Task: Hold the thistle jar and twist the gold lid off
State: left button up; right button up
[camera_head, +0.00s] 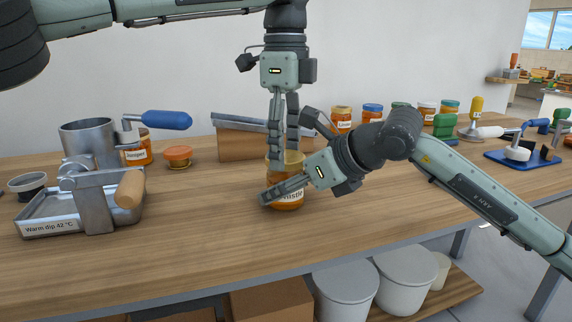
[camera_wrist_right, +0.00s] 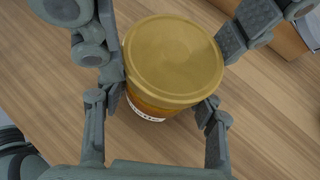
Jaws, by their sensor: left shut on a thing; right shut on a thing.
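The thistle jar (camera_head: 288,204) stands upright on the wooden table, amber with a white label partly covered. Its gold lid (camera_wrist_right: 174,60) sits on top and fills the middle of the right wrist view. My left gripper (camera_head: 285,157) comes straight down from above, its fingers shut on either side of the lid. My right gripper (camera_head: 283,192) reaches in from the right and is shut around the jar's body below the lid. One of its fingers crosses the front of the jar; the far one is hidden in the head view.
Left are a metal warm-dip tray (camera_head: 62,226), a steel pot (camera_head: 88,137), a Juniper jar (camera_head: 138,155) and a low orange jar (camera_head: 178,157). A wooden box (camera_head: 236,145) stands behind, with several jars (camera_head: 372,112) at the back right. The table front is clear.

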pick_arm(q)
jog(key=shift+r, duration=3.45)
pick_arm(e)
jog(key=o, duration=1.8)
jog(key=o, duration=0.4)
